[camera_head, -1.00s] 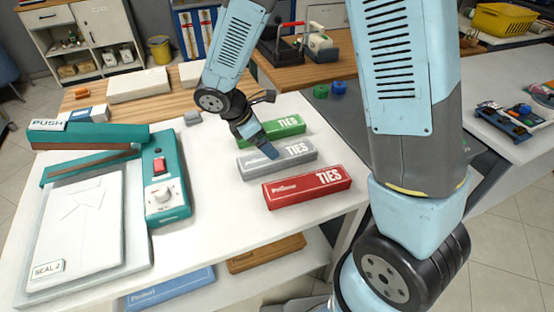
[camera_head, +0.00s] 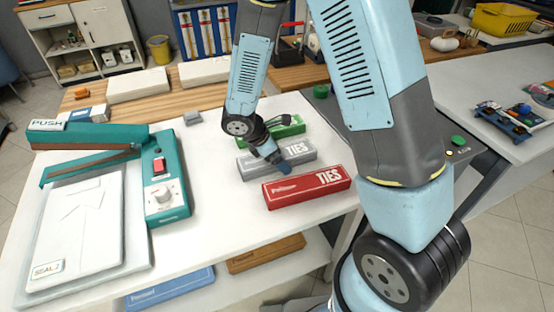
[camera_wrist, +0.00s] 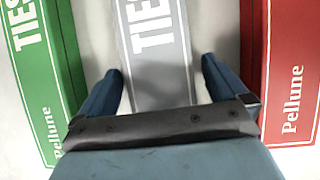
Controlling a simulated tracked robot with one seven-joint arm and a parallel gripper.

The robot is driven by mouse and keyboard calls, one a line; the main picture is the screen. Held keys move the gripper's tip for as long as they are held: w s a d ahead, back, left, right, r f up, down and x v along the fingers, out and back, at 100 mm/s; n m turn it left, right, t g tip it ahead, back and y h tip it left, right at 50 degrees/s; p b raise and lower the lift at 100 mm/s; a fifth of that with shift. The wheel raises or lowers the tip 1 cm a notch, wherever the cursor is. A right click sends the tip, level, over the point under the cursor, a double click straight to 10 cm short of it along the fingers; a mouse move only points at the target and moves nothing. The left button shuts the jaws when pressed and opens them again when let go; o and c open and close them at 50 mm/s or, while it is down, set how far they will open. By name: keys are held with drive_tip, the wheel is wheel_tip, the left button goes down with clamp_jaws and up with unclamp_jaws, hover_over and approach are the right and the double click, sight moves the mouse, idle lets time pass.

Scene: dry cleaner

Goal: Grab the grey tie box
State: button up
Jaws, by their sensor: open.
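The grey tie box (camera_head: 251,164) lies on the white table between a green tie box (camera_head: 291,128) and a red tie box (camera_head: 307,187). My gripper (camera_head: 280,163) is at the grey box, partly covering its middle in the head view. In the wrist view the grey box (camera_wrist: 155,60) runs up the middle of the picture. My gripper (camera_wrist: 160,85) is open there, with one blue finger on each side of the box's near part. The fingers appear apart from the box's sides. The green box (camera_wrist: 32,75) is left and the red box (camera_wrist: 292,80) right.
A teal sealing machine (camera_head: 166,180) with a white packet (camera_head: 75,225) stands on the left of the table. A small grey block (camera_head: 192,118) lies behind the boxes. Gaps beside the grey box are narrow. The table front is clear.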

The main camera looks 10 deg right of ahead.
drive_tip(key=c, duration=1.1)
drive_tip(key=shift+r, duration=0.1)
